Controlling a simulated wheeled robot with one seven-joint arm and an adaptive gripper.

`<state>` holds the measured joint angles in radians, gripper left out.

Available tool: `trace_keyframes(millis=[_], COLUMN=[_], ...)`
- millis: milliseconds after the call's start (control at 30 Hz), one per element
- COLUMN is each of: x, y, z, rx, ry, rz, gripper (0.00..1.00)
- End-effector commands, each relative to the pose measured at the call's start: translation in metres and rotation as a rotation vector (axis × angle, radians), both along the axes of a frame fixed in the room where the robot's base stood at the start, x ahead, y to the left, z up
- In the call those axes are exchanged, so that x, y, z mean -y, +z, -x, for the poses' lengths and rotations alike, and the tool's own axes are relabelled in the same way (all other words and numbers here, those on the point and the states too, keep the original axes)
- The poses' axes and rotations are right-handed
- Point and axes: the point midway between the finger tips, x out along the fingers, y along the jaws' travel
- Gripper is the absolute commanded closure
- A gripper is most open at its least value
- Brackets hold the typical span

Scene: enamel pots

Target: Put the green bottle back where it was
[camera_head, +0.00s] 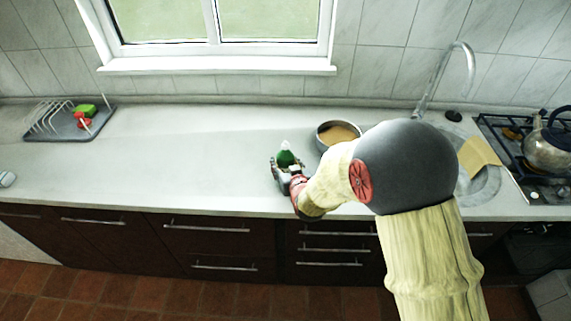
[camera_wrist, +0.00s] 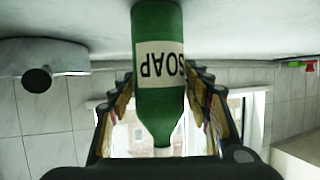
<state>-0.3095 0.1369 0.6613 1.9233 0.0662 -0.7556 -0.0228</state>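The green bottle (camera_head: 286,158) has a white top and stands upright on or just above the counter, left of the round pan. My gripper (camera_head: 285,170) is at the bottle, with one finger on each side. In the wrist view the fingertips (camera_wrist: 160,75) lie against both sides of the bottle. Whether its base touches the counter is hidden.
A round pan (camera_head: 338,134) with tan contents stands close right of the bottle. The sink (camera_head: 480,185) and a hob with a kettle (camera_head: 548,150) are farther right. A dish rack (camera_head: 66,122) holding green and red items is far left. The counter between rack and bottle is clear.

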Motion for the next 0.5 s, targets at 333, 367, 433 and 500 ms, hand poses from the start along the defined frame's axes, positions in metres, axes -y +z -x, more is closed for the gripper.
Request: trace_keyframes(millis=[333, 367, 433, 500], x=[0.0000, 0.0000, 0.0000, 0.0000], y=[0.0002, 0.0002, 0.0003, 0.0014], z=[0.0000, 0.0000, 0.0000, 0.0000], rx=[0.000, 0.000, 0.000, 0.000], ry=[0.000, 0.000, 0.000, 0.000], rz=[0.000, 0.000, 0.000, 0.000], gripper=[0.39, 0.39, 0.39, 0.39])
